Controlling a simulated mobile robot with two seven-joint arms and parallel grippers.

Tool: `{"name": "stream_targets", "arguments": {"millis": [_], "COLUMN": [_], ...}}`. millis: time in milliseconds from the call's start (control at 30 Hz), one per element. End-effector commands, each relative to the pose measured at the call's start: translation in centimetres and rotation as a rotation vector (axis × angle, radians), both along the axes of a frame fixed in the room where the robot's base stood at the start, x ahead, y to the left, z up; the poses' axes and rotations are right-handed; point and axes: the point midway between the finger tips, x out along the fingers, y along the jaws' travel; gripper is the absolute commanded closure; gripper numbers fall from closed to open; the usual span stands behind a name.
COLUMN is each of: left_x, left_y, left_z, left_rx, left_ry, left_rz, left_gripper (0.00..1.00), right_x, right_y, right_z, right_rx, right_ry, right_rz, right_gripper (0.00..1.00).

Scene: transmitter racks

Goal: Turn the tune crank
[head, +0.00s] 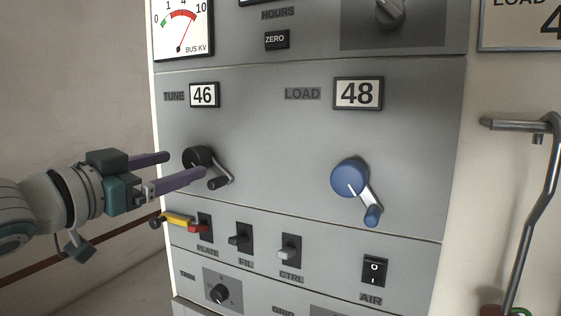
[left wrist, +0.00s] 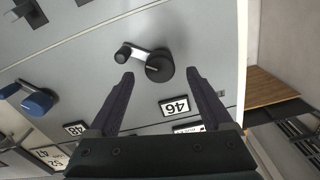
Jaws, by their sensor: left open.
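The tune crank (head: 198,158) is a black round hub with a metal arm and a black handle (head: 218,183) pointing down and right. It sits on the grey panel under the TUNE counter (head: 204,95), which reads 46. My left gripper (head: 187,166) is open, with two purple fingers pointing at the crank from the left. In the left wrist view the crank hub (left wrist: 159,66) lies beyond and between the spread fingertips (left wrist: 160,77), and its handle (left wrist: 123,54) is up and left. I cannot tell whether a finger touches it. My right gripper is not in view.
A blue load crank (head: 349,178) is to the right, under a counter (head: 358,93) reading 48. Below are the plate switch (head: 205,228) with a yellow and red lever, several other switches, and a knob (head: 219,294). A bent metal rod (head: 540,200) stands at the right.

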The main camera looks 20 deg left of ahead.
Motion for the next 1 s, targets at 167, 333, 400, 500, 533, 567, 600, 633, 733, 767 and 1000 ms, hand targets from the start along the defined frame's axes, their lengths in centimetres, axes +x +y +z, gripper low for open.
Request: {"name": "stream_targets", "arguments": {"millis": [167, 333, 400, 500, 533, 567, 600, 633, 733, 767, 1000], "left_x": [2.4, 3.6, 3.8, 3.9, 3.9, 3.9, 3.9, 3.9, 3.9, 3.9, 3.9], "left_y": [-0.2, -0.3, -0.3, -0.3, -0.3, -0.4, -0.3, -0.4, -0.3, -0.3, -0.3], "left_z": [0.0, 0.0, 0.0, 0.0, 0.0, 0.0, 0.0, 0.0, 0.0, 0.0, 0.0], "left_rx": [0.000, 0.000, 0.001, 0.001, 0.001, 0.001, 0.000, 0.000, 0.000, 0.000, 0.000], "left_ry": [-0.001, 0.000, 0.000, 0.001, 0.001, 0.001, 0.001, 0.001, 0.001, 0.001, 0.001], "left_rz": [0.001, 0.001, 0.000, 0.000, 0.000, 0.000, 0.000, 0.000, -0.001, 0.000, 0.000], "left_gripper": [0.16, 0.16, 0.16, 0.16, 0.16, 0.16, 0.16, 0.16, 0.21, 0.24, 0.51], "right_x": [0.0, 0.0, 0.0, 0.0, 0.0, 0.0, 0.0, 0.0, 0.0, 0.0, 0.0], "right_y": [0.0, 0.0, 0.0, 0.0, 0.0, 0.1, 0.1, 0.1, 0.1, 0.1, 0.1], "right_z": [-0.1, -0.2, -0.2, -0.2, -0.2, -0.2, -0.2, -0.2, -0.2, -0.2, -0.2], "right_rx": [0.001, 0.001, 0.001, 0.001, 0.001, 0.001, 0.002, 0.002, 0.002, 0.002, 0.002], "right_ry": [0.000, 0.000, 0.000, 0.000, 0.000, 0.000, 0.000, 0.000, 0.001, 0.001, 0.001], "right_rz": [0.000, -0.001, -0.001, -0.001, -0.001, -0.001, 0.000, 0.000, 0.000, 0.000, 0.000], "right_gripper": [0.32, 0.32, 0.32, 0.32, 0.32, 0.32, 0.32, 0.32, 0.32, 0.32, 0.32]}}
